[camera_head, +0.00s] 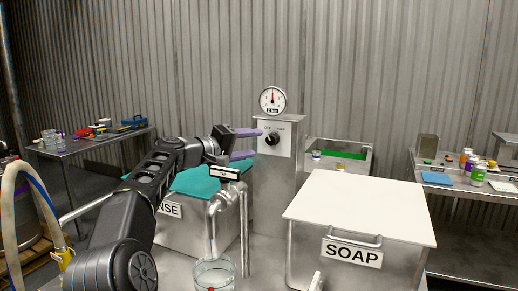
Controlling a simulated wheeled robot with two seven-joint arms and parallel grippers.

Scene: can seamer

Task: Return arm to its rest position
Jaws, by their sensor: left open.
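My left arm comes in from the lower left, and my left gripper (252,144) is open with its two purple fingers apart, one above the other. The fingers point right toward a grey control box (283,165) with a black knob (272,139). The gap between the fingers looks empty; whether a finger touches the box is unclear. My right gripper is out of view.
A pressure gauge (272,100) tops the box. A metal tap (213,205) rises over a glass jar (214,275). Side tables hold small items.

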